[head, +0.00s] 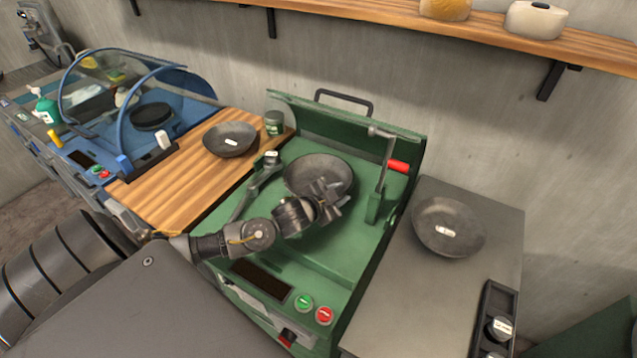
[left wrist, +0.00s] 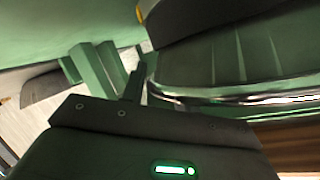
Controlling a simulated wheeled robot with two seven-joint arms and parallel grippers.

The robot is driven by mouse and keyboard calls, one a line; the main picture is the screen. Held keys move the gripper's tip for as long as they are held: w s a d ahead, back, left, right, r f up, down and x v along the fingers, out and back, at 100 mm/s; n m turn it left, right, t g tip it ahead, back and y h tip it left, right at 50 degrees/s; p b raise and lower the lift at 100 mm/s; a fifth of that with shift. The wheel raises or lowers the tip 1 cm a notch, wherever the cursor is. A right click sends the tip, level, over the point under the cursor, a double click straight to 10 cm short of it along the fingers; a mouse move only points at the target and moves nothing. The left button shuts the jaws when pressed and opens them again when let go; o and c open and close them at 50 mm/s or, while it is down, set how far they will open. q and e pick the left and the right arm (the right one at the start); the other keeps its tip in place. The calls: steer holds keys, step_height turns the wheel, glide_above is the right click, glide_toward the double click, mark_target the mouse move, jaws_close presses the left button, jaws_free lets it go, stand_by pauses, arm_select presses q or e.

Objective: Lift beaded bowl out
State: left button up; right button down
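A dark grey bowl (head: 305,172) sits in the green machine (head: 290,245); I cannot make out beads on it. My left gripper (head: 333,198) is over the near right part of this bowl, with its fingers spread apart, and hides part of the rim. Whether it touches the bowl is not clear. In the left wrist view, a curved surface with a shiny rim (left wrist: 240,93) is close on the right, beside the dark gripper body. My right gripper is not in view.
Similar bowls with white labels rest on the wooden top (head: 180,190) and the grey right-hand counter (head: 400,290). A green jar (head: 274,123) stands behind. The raised green lid (head: 340,125) is at the back.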

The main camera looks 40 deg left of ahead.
arm_select(q)
jaws_close()
steer(key=shift+r, duration=0.1)
steer(key=shift+r+b, duration=0.35)
steer(key=shift+r, duration=0.2)
steer(key=s+d+r+p, duration=0.3)
steer(key=s+r+p, duration=0.1)
steer(key=s+r, duration=0.7)
steer(key=v, duration=0.2)
steer(key=shift+s+d, duration=0.25)
steer(key=shift+s, duration=0.1)
